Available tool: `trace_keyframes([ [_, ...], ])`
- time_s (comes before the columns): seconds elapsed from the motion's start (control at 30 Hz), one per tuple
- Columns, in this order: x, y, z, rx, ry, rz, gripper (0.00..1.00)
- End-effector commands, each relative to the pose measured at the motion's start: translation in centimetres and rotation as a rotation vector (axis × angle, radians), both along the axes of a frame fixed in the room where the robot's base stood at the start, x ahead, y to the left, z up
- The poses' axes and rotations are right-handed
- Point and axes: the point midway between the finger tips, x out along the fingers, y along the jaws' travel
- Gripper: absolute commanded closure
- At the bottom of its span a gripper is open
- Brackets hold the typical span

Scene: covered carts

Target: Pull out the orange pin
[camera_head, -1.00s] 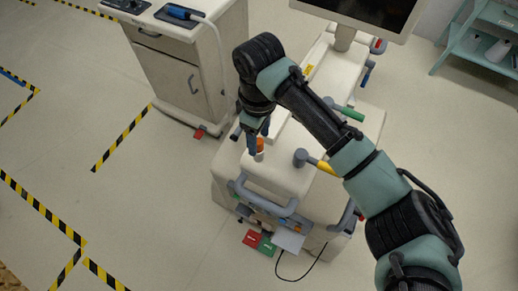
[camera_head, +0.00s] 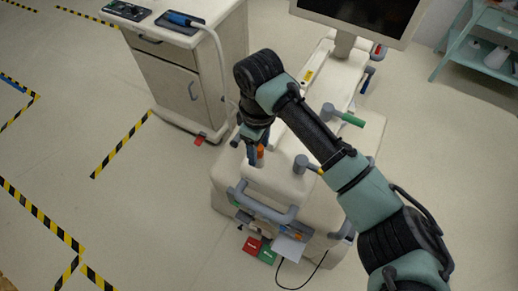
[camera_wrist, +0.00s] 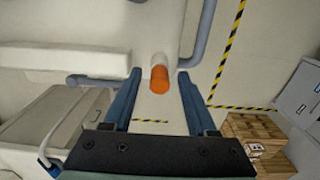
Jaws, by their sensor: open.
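The orange pin (camera_head: 260,152) stands at the front of the white cart's top (camera_head: 287,176) in the head view. In the wrist view the orange pin (camera_wrist: 159,80) shows as an orange end on a pale, whitish part. My gripper (camera_head: 256,150) is close to the pin from above in the head view. In the wrist view my gripper (camera_wrist: 159,74) is open, with one blue finger on each side of the pin. Gaps show on both sides. The fingers hide part of the pin's surroundings in the head view.
A grey knob (camera_head: 301,163) with a yellow part and a green-ended handle (camera_head: 344,116) stand right of the pin. A grey front handle (camera_head: 262,206) is below. A cabinet (camera_head: 190,80) stands left, with a hose hanging beside it. The floor at left is clear.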

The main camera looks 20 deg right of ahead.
Motion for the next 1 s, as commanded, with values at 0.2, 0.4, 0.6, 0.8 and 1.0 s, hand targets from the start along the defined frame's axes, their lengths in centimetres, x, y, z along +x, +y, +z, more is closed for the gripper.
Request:
trace_keyframes([
  [0.2,0.0,-0.02,0.01,-0.001,0.0,0.0,0.42],
  [0.4,0.02,-0.02,0.02,-0.001,-0.001,0.001,0.42],
  [0.6,0.02,-0.02,0.09,-0.001,-0.001,0.0,0.42],
  [0.8,0.01,-0.02,0.04,0.0,0.0,0.001,0.42],
  [1.0,0.02,-0.03,0.02,-0.001,-0.001,0.001,0.51],
])
